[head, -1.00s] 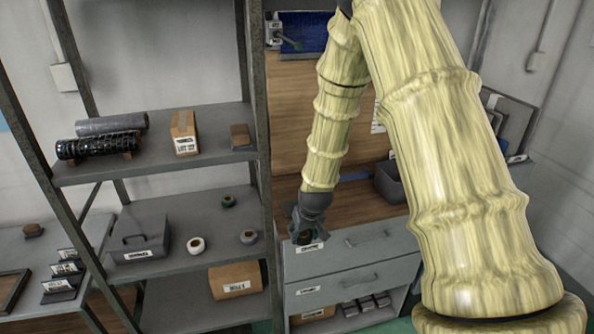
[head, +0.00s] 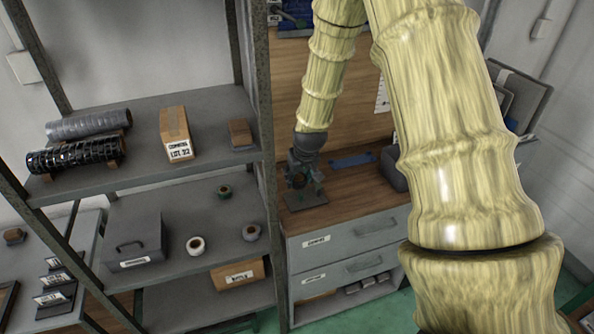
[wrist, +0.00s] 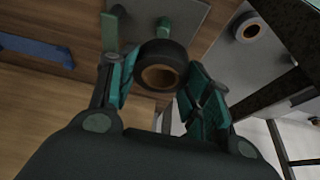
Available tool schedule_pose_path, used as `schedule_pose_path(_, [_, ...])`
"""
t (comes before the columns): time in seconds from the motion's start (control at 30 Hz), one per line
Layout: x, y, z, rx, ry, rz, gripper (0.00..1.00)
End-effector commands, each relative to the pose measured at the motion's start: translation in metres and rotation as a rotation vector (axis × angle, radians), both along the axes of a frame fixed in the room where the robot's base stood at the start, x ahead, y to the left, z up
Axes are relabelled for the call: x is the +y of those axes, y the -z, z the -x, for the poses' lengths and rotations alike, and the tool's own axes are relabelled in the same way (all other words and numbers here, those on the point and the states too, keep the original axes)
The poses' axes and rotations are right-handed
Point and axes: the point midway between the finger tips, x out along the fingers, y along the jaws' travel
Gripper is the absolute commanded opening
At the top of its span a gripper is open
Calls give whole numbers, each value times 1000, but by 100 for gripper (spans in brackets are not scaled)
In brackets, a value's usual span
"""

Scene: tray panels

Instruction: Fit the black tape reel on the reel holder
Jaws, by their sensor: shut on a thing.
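My gripper (wrist: 160,85) is shut on the black tape reel (wrist: 160,55), which sits between the teal finger pads with its brown core facing the wrist camera. The reel holder (wrist: 187,12), a grey plate with green pegs, lies just beyond the reel in the wrist view. One green peg (wrist: 164,26) shows close to the reel's upper edge; another green peg (wrist: 109,32) stands to the left. In the head view my gripper (head: 301,180) is over the holder plate (head: 308,200) on the wooden bench top. The reel is small and dark there, and I cannot tell its gap to the pegs.
A shelf post (head: 265,130) stands close left of my gripper. A blue strip (head: 352,160) and dark bin (head: 393,168) lie right.

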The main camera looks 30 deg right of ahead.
Motion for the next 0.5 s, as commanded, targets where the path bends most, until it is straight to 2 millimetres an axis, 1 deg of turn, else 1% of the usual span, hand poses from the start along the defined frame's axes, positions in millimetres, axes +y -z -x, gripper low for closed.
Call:
schedule_pose_path(0.2, [-11,11,7,0,16,0,27])
schedule_pose_path(0.5, [-12,36,8,-1,18,0,27])
